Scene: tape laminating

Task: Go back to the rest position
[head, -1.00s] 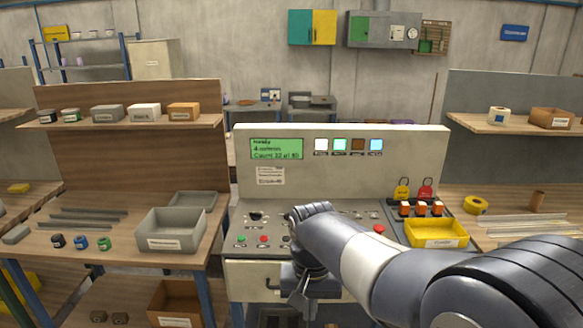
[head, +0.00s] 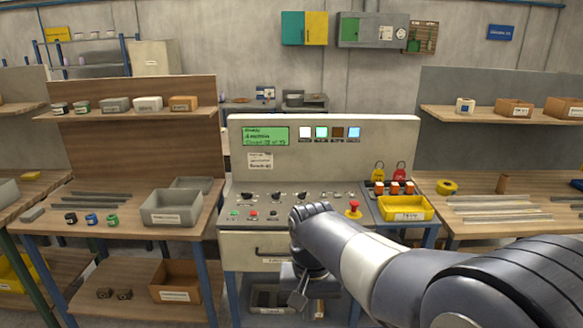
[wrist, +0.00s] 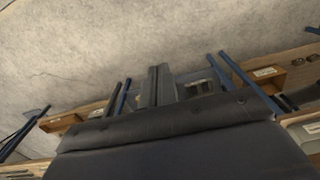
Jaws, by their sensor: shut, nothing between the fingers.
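My gripper (head: 298,299) hangs at the end of my grey and white arm, in front of the lower part of the control console (head: 335,160). In the wrist view the two dark fingers (wrist: 159,86) lie side by side, shut and empty. My arm reaches in from the lower right and hides part of the console's right side and drawer. The console has a green screen (head: 265,136), several knobs and a red emergency button (head: 353,208). The front drawer (head: 256,252) looks shut.
A left workbench (head: 135,222) carries a grey bin (head: 171,208). A yellow tray (head: 405,208) sits at the console's right end. A right bench (head: 475,232) holds strips and a yellow tape roll (head: 447,187). In the wrist view, bare floor (wrist: 120,40) fills the top.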

